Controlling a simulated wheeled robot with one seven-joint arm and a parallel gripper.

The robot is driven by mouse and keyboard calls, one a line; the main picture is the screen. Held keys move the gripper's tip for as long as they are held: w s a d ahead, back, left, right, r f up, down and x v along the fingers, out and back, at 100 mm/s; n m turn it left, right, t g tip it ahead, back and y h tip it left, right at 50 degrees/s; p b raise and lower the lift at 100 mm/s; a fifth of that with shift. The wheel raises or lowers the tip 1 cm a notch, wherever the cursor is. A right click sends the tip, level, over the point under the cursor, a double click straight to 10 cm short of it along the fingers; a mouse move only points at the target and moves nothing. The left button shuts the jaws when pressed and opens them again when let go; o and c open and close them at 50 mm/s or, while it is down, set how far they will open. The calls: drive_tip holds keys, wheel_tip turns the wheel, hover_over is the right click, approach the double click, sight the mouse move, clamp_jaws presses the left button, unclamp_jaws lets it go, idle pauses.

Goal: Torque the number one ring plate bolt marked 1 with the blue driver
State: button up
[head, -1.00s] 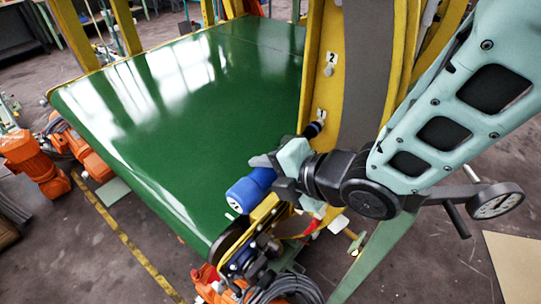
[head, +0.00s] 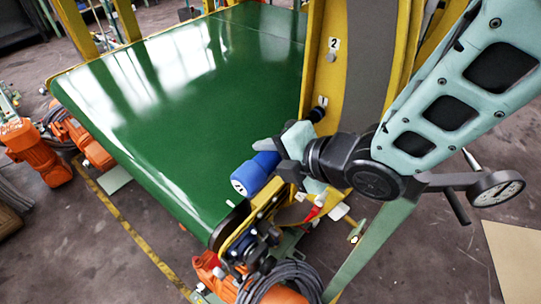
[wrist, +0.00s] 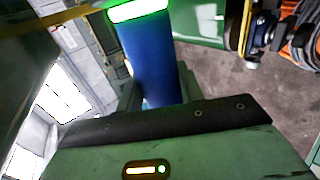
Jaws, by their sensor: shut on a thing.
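My gripper (head: 292,150) is shut on the blue driver (head: 255,172), which lies tilted across the jaws.
A second label 2 (head: 334,44) with a bolt (head: 331,58) is higher on the ring. A green conveyor belt (head: 180,100) fills the left. Orange motors (head: 35,150) and a cable coil (head: 285,280) are low down. A round dial gauge (head: 497,190) is at right.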

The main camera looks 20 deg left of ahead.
sight(268, 168)
drive_tip(key=shift+w+d+r+b, duration=0.1)
drive_tip(key=shift+w+d+b, duration=0.1)
drive_tip(key=shift+w, duration=0.3)
drive_tip(key=shift+w+d+r+b, duration=0.1)
drive_tip(key=shift+w+d, duration=0.05)
drive_tip(key=shift+w, duration=0.35)
idle(1.9)
drive_tip(key=shift+f, duration=0.1)
drive_tip(key=shift+s+a+b, duration=0.35)
drive_tip(key=shift+s+b, duration=0.1)
drive_tip(key=shift+s, duration=0.35)
drive_tip(key=shift+s+a+b, duration=0.3)
drive_tip(key=shift+s+b, duration=0.2)
drive_tip(key=shift+s, duration=0.35)
drive_tip(key=shift+s+a+b, duration=0.35)
drive_tip(key=shift+s+b, duration=0.1)
drive_tip(key=shift+s, duration=0.35)
